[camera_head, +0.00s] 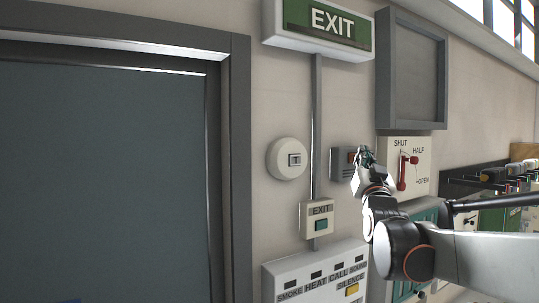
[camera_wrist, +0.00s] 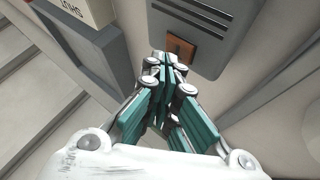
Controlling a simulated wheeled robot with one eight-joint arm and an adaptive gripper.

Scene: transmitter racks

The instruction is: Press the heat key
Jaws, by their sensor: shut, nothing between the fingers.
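A white panel (camera_head: 275,273) at the bottom of the head view has labels reading SMOKE, HEAT, CALL, SOUND and SILENCE. A small dark rectangle (camera_head: 315,275) sits above the word HEAT. My gripper (camera_head: 366,158) is above and to the right of this panel, in front of the wall. Its fingers are shut and empty. In the wrist view the closed fingertips (camera_wrist: 164,62) are close beside a brown-orange square (camera_wrist: 181,51) on a grey slotted box (camera_wrist: 215,32). I cannot tell whether they touch it. The panel is not recognisable in the wrist view.
A SHUT/HALF/OPEN lever plate (camera_head: 421,160) is right of my gripper, below a grey frame (camera_head: 383,75). A green EXIT button box (camera_head: 318,207), a round white fitting (camera_head: 284,158) and a vertical conduit (camera_head: 317,110) are to the left. A dark door (camera_head: 105,170) fills the far left.

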